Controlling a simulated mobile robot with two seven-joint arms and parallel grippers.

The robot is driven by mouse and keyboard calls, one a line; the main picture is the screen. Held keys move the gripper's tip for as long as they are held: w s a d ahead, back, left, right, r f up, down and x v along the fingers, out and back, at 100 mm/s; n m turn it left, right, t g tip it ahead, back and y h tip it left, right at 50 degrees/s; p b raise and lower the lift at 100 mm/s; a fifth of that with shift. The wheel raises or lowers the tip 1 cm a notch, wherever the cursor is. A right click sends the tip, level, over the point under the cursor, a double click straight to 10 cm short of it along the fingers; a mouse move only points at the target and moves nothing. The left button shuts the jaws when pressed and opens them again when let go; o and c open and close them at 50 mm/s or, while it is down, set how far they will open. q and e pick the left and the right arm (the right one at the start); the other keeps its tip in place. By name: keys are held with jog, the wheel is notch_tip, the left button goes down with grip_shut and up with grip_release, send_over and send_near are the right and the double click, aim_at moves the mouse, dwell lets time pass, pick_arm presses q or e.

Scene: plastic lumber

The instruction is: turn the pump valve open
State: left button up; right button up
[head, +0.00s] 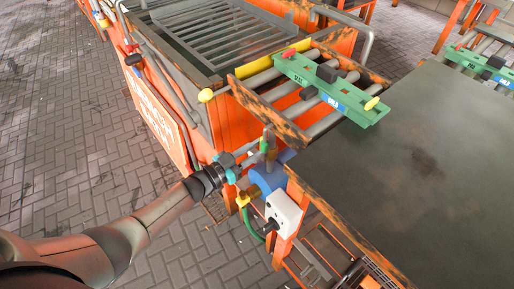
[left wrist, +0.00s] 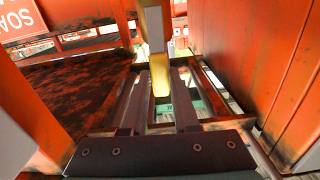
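The blue pump (head: 268,178) stands at the near corner of the dark table, beside the orange tank. A dark green upright piece (head: 267,143) stands above it. A small yellow fitting (head: 243,199) sits low on its left, with a green hose below. My left gripper (head: 247,157) reaches in from the left, close to the pump's upper left. In the left wrist view a yellow bar with a pale upper part (left wrist: 160,75) hangs between the two fingers (left wrist: 158,85), which stand apart. I cannot tell whether they touch it, or which part is the valve. My right gripper is not in view.
A white box (head: 284,213) is mounted right of the pump. The orange tank (head: 225,125) rises behind my gripper. A rack with pipes and a green label plate (head: 330,88) lies above. Open brick floor (head: 70,150) is on the left.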

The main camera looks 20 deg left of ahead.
pick_arm(q)
jog(key=o, duration=0.4)
jog(key=p+v, duration=0.3)
jog(key=v, duration=1.2)
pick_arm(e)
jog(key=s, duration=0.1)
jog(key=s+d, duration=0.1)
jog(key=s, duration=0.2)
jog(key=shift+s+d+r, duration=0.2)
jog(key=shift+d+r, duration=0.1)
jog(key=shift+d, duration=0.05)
pick_arm(q)
jog(key=shift+s+a, duration=0.1)
jog(key=shift+s, duration=0.05)
